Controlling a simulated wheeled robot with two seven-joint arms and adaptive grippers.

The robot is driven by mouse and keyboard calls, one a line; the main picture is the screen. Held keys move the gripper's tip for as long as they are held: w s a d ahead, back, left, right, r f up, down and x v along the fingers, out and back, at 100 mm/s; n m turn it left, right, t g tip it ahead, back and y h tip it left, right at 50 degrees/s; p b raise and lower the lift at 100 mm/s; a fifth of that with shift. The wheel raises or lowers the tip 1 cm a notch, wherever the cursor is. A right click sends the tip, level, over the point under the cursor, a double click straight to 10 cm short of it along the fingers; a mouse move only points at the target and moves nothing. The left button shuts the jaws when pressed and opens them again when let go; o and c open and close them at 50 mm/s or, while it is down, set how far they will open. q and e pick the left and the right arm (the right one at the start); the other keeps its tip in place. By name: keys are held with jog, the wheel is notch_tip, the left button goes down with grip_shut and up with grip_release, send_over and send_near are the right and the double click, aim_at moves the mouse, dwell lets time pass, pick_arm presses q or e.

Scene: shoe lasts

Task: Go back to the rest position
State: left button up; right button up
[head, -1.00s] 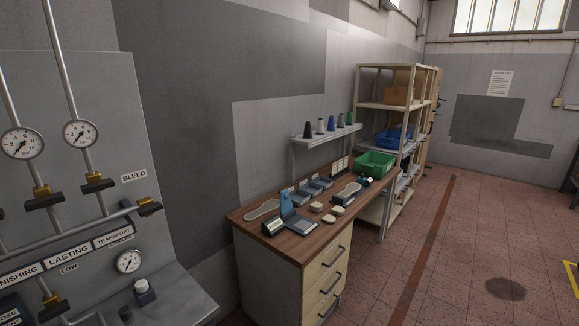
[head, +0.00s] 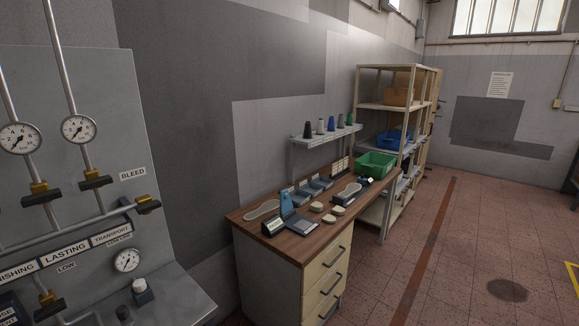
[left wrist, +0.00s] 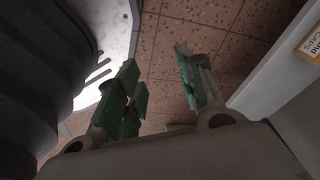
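My left gripper (left wrist: 160,85) shows in the left wrist view, its green-padded fingers spread apart with nothing between them. Brown tiled floor (left wrist: 180,30) lies behind the fingers. Neither gripper shows in the head view, and my right gripper is in no view.
A grey panel (head: 100,190) with gauges and valve handles stands close at the left. Red tiled floor (head: 450,260) at the right is clear.

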pick_arm(q)
jog(key=s+f+g, duration=0.1)
jog(key=s+f, duration=0.1)
jog(key=s, duration=0.9)
jog(key=shift+a, duration=0.35)
jog(key=shift+s+b, duration=0.1)
jog(key=shift+b, duration=0.2)
